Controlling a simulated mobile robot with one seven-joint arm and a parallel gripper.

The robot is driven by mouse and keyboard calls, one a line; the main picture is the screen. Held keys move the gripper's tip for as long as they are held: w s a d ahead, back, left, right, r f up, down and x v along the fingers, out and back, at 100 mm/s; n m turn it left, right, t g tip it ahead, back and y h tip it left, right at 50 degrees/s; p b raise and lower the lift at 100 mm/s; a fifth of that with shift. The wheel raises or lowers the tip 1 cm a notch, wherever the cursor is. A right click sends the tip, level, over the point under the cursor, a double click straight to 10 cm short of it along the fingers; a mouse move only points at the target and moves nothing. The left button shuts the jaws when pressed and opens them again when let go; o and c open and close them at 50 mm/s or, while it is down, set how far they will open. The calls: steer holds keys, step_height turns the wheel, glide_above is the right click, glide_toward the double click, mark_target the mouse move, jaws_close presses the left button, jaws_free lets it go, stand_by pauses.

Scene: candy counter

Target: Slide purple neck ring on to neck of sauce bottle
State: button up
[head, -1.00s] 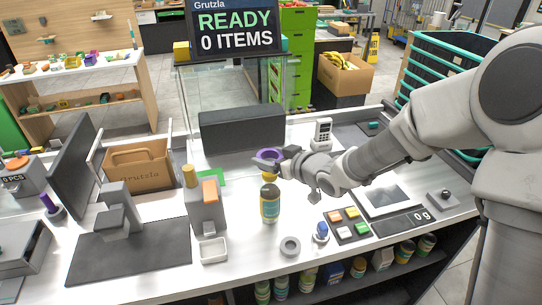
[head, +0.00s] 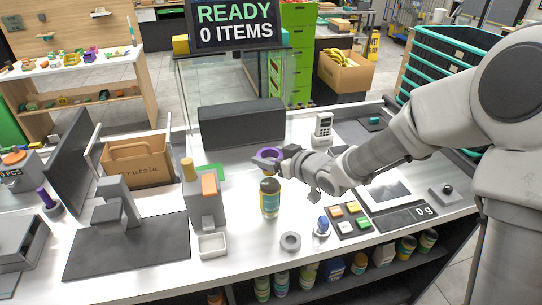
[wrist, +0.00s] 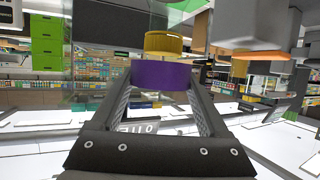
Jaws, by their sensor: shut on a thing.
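The purple neck ring (head: 268,154) is in the jaws of my gripper (head: 283,160), held up off the counter. In the wrist view the ring (wrist: 161,75) sits between the two fingers of my gripper (wrist: 160,84), one finger on each side. The bottle's neck is too small to make out clearly. I cannot tell how well the two line up in depth.
A grey dispenser with an orange block (head: 209,184) and a yellow cylinder stands left of the bottle. A grey ring (head: 290,241), a blue-topped stamp (head: 323,226) and a button panel (head: 350,220) lie in front and right. A dark box (head: 242,125) is behind.

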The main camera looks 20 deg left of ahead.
steer(key=shift+f, duration=0.15)
stand_by(0.5)
steer(key=shift+f+b, duration=0.35)
steer(key=shift+b, duration=0.15)
steer(key=shift+f+b, duration=1.7)
steer(key=shift+f, duration=0.15)
stand_by(5.0)
